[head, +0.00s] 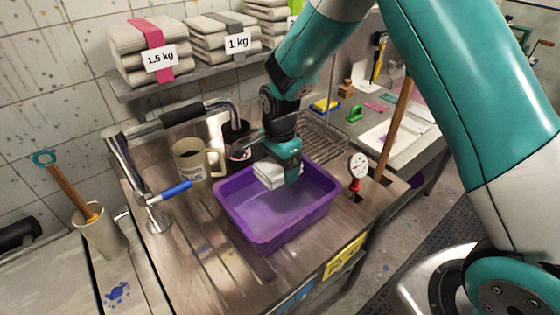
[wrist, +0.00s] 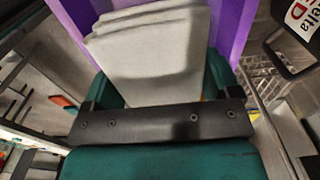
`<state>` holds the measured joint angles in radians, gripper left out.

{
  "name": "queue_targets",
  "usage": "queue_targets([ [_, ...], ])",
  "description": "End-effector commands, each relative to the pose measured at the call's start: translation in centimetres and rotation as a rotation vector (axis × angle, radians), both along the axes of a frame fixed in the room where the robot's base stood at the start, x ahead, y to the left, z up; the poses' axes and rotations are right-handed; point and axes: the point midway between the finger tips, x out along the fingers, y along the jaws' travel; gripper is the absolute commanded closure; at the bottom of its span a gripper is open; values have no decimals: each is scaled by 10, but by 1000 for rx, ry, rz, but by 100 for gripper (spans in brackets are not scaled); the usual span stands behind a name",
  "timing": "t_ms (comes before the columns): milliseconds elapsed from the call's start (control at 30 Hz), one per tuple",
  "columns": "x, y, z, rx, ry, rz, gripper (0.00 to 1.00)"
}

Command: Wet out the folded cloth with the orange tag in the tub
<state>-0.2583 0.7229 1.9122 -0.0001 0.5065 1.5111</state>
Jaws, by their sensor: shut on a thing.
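A purple tub (head: 242,234) stands on the steel counter in the head view. A white folded cloth (head: 268,175) is between the jaws of my gripper (head: 288,176) over the back part of the tub. My gripper is shut on it. In the wrist view the folded cloth (wrist: 150,55) fills the space between the teal fingers, with the purple tub wall (wrist: 235,25) behind it. A small bit of orange shows near the finger bar, but I cannot make out a tag. I cannot tell whether the cloth touches the tub's contents.
A tap with a blue lever (head: 175,190) and a beige mug (head: 192,160) stand left of the tub. A dial gauge (head: 358,165) stands at its right. A shelf (head: 190,80) with stacked cloths is behind. A wire rack (head: 325,138) lies behind the tub.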

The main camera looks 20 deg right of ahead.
Motion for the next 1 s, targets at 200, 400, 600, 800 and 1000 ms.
queue_targets([
  [200,0,-1,-25,0,0,-1,42],
  [400,0,-2,-46,0,1,-3,42],
  [600,0,-3,-67,0,0,-4,42],
  [800,0,-3,-88,0,0,-4,42],
  [1000,0,-3,-109,0,1,-4,42],
])
